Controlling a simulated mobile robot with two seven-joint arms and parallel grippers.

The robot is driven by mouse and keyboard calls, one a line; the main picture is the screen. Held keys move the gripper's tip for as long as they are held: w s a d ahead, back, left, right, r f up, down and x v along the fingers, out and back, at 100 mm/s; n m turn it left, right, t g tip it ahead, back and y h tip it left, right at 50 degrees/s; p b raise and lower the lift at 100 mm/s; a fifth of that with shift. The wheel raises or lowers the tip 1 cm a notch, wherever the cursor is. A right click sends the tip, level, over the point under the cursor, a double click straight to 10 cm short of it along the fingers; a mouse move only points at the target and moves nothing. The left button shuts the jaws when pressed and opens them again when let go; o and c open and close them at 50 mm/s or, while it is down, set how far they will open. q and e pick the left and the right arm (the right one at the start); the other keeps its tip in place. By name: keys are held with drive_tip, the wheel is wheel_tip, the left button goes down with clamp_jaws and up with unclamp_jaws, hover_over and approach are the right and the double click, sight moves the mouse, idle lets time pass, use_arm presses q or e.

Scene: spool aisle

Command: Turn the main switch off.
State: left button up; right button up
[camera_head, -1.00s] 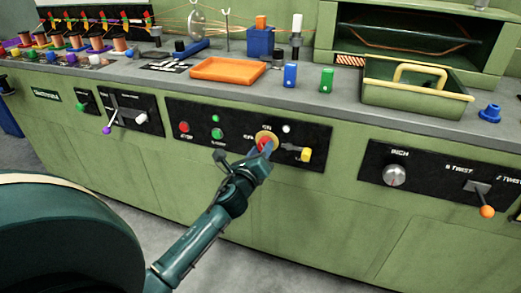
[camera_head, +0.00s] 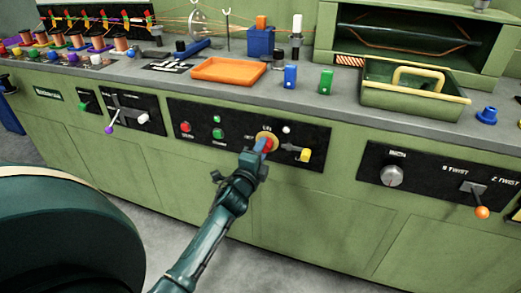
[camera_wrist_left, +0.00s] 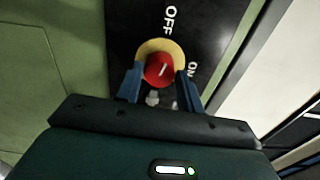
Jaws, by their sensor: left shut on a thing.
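The main switch is a red round knob (camera_wrist_left: 160,69) with a short white mark, set in a yellow ring (camera_wrist_left: 152,45) on a black panel. It also shows as a red knob in a yellow ring in the head view (camera_head: 267,136). In the left wrist view, OFF is printed above the knob and ON to its right. The white mark slants toward the upper right, between the two words. My left gripper (camera_wrist_left: 160,84) is shut on the knob, one blue finger on each side. In the head view my left gripper (camera_head: 263,146) partly covers the switch.
The same panel carries a red button (camera_head: 185,127), a green button (camera_head: 217,133) and a yellow-handled lever (camera_head: 304,155) close to the switch's right. The counter above holds an orange tray (camera_head: 229,70) and a green basket (camera_head: 400,101). The floor in front is clear.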

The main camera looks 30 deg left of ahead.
use_arm(q)
drive_tip(key=shift+n+p, duration=0.35)
drive_tip(key=shift+n, duration=0.85)
drive_tip(key=o, duration=0.9)
drive_tip(key=shift+o, duration=0.4)
